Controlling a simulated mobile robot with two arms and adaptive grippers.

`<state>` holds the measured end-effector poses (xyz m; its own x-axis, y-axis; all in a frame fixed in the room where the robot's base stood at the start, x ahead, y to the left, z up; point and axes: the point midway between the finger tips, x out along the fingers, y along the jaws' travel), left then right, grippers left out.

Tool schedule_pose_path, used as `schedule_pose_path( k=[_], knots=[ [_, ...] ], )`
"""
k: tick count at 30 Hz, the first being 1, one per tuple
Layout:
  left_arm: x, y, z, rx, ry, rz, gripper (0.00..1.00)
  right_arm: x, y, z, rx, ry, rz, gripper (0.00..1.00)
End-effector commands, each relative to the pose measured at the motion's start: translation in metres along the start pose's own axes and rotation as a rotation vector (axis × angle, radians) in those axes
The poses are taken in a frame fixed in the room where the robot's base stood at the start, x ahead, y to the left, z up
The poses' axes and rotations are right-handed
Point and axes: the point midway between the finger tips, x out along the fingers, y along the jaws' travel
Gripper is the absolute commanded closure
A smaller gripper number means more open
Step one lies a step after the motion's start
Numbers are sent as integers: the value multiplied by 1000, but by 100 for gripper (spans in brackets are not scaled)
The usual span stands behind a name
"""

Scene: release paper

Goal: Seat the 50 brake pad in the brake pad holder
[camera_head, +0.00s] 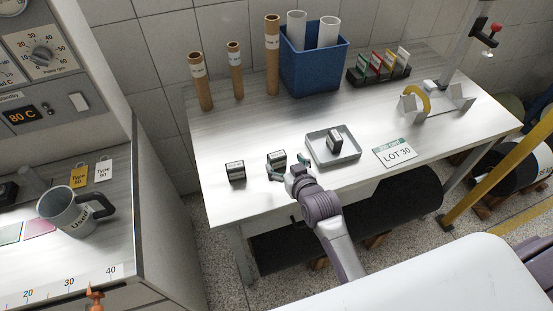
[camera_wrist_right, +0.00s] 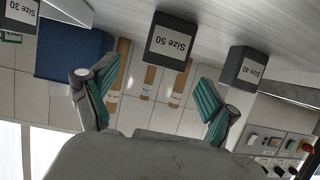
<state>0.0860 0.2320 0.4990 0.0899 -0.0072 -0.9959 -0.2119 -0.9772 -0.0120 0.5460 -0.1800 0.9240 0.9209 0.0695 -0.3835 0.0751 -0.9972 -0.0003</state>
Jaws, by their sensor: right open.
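The Size 50 block (camera_wrist_right: 171,38), dark with a white label, stands upright on the white table; in the head view it is the middle block (camera_head: 277,158). My right gripper (camera_head: 289,169) is open and empty just in front of it. In the right wrist view the open fingers (camera_wrist_right: 157,80) lie either side of its line, apparently not touching it. The Size 40 block (camera_wrist_right: 244,69) stands to the left in the head view (camera_head: 235,171). A grey tray (camera_head: 350,158) holds another block (camera_head: 334,139). I cannot tell which item is the brake pad holder. My left gripper is not in view.
A LOT 30 card (camera_head: 395,152) lies right of the tray. A yellow arc between grey blocks (camera_head: 416,96) stands farther right. A blue bin (camera_head: 313,68), cardboard tubes (camera_head: 235,70) and a coloured card rack (camera_head: 380,68) line the back. The table middle is clear.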

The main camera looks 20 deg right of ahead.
Motion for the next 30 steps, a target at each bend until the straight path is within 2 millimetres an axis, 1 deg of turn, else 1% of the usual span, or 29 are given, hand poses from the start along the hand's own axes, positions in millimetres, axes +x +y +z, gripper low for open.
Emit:
schedule_pose_path(
  k=[5, 10, 12, 15, 23, 24, 26, 30],
  knots=[
    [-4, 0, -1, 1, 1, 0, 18, 11, -1, -2, 1, 0, 0, 14],
    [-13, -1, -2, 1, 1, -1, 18, 35, -5, -3, 0, -2, 0, 14],
    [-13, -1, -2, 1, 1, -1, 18, 45, -5, -1, -1, 0, 0, 14],
    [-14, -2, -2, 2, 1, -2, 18, 54, -5, -1, -1, 0, 0, 14],
    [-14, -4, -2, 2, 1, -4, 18, 57, -5, 1, 0, -1, 0, 14],
    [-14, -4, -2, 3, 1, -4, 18, 57, -5, 1, 0, -1, 0, 17],
    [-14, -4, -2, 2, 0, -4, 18, 57, -5, 1, 0, -1, 0, 27],
    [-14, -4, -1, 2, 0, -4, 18, 57, -5, 1, 0, -1, 0, 50]
  ],
)
